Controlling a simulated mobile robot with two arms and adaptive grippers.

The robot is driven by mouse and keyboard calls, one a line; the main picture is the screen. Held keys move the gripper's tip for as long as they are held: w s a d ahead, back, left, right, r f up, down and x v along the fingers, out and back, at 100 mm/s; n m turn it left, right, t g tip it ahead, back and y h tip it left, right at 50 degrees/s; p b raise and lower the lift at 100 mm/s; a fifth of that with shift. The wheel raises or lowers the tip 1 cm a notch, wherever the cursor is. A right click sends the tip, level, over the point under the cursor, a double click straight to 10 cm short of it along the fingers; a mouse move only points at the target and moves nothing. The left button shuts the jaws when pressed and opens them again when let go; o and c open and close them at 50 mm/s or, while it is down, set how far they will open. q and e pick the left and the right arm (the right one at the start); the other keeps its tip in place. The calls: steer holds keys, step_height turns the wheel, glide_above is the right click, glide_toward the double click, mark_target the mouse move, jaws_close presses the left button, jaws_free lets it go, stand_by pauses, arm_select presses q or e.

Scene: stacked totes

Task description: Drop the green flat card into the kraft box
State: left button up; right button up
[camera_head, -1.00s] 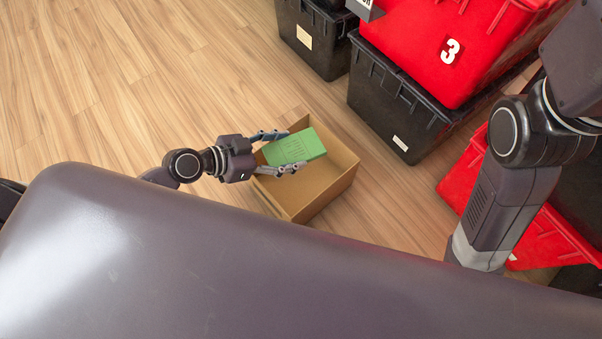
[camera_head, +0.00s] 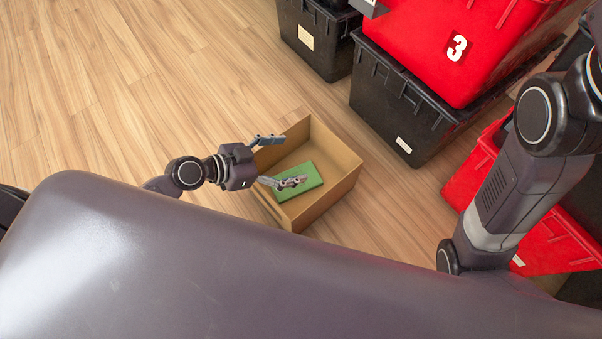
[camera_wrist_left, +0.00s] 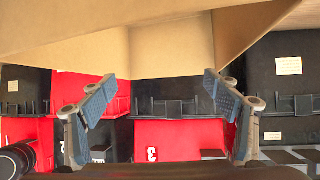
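The green flat card (camera_head: 300,182) lies inside the open kraft box (camera_head: 336,182), low on its floor as far as I can tell. The box stands on the wooden floor, and its walls fill the top of the left wrist view (camera_wrist_left: 170,48). My left gripper (camera_head: 280,161) is open and empty at the box's left side, with one finger hiding part of the card. Its two spread fingers also show in the left wrist view (camera_wrist_left: 158,100), with nothing between them. The card is not visible there. My right arm enters at the right, but its gripper is out of view.
A red tote marked 3 (camera_head: 425,48) sits on a black tote (camera_head: 385,100) behind the box to the right. Another black tote (camera_head: 312,45) stands at the back. A red tote (camera_head: 545,238) is at the right. The wooden floor (camera_head: 150,90) at left is clear.

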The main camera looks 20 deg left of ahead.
arm_select(q)
steer(key=v, duration=1.2)
stand_by(0.5)
